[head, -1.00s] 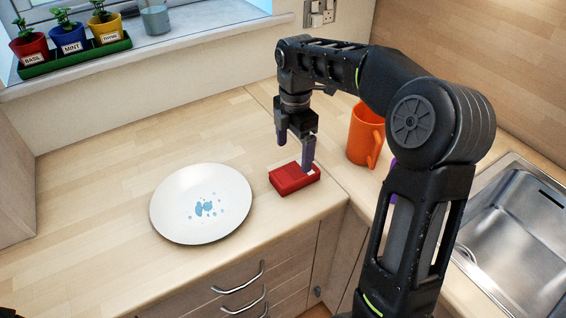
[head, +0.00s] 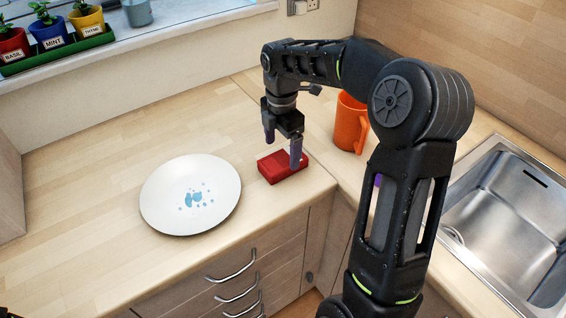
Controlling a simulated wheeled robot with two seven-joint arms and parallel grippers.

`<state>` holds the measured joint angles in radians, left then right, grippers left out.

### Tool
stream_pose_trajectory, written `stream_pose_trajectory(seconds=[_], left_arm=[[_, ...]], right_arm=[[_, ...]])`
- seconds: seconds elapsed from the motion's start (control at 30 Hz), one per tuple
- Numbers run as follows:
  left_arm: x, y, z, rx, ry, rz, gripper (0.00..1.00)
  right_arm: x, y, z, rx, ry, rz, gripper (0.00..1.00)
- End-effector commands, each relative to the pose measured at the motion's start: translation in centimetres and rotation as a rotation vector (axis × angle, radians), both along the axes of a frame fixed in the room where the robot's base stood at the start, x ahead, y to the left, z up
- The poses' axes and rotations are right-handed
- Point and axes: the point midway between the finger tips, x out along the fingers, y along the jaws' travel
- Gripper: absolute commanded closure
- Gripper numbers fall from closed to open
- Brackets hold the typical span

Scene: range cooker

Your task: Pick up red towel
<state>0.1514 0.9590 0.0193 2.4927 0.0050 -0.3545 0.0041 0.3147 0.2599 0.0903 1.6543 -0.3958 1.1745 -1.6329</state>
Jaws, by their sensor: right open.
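The red towel (head: 281,168) is a small folded block. It lies on the wooden worktop near the front edge, to the right of the white plate. Whether the fingers touch the towel cannot be told. The jaws hold nothing.
A white plate (head: 190,195) with blue spots lies left of the towel. An orange mug (head: 349,124) stands behind and right of it, near my right arm. A steel sink (head: 500,225) is at right. Potted herbs (head: 48,32) stand on the windowsill. The worktop at left is clear.

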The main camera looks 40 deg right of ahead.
Motion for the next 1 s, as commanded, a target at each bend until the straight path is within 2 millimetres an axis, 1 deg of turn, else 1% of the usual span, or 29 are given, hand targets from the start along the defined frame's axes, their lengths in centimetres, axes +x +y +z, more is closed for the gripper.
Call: stream_pose_trajectory(seconds=[0.17, 0.23, 0.33, 0.93, 0.97, 1.0], left_arm=[[-0.1, 0.1, 1.1, 0.003, 0.003, 0.001, 0.64], [-0.1, 0.1, 1.1, 0.003, 0.004, 0.001, 0.64], [-0.2, 0.1, 1.2, 0.003, 0.004, 0.002, 0.64], [-0.2, 0.1, 1.1, 0.003, 0.004, 0.002, 0.64], [-0.2, 0.1, 1.1, 0.003, 0.004, 0.002, 0.64], [-0.2, 0.1, 1.1, 0.003, 0.004, 0.002, 0.64]], right_arm=[[-0.3, -0.2, -2.3, 0.001, 0.005, 0.000, 0.11], [-0.3, -0.2, -3.4, 0.001, 0.004, 0.000, 0.11], [-0.3, -0.2, -4.3, 0.000, 0.002, -0.001, 0.11], [-0.2, -0.2, -4.5, 0.000, 0.000, 0.000, 0.11], [-0.2, -0.2, -4.5, 0.000, 0.000, 0.000, 0.12], [-0.2, -0.2, -4.5, 0.000, 0.000, 0.000, 0.15]])
